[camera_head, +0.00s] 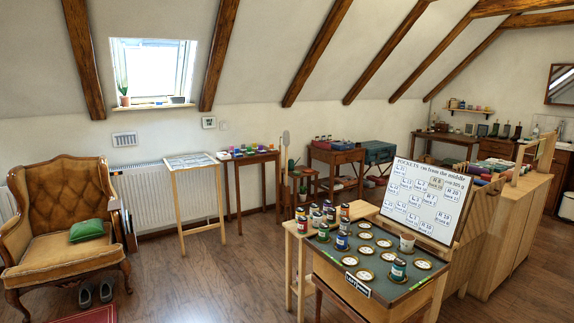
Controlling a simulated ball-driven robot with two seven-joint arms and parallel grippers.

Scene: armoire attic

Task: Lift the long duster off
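A long, thin upright thing with a pale grey rounded head (286,139) stands against the far wall, between the small side table and the brown desk. It looks like the long duster, but it is too small to be sure. Its lower end is hidden among a dark wooden stand and a green plant. Neither of my grippers shows in the head view.
A table with a sunken top of round labelled discs and cans (350,262) stands in front, with a lettered board (427,200) behind it. An armchair (62,225) stands at left. Wooden floor (215,275) is clear between them.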

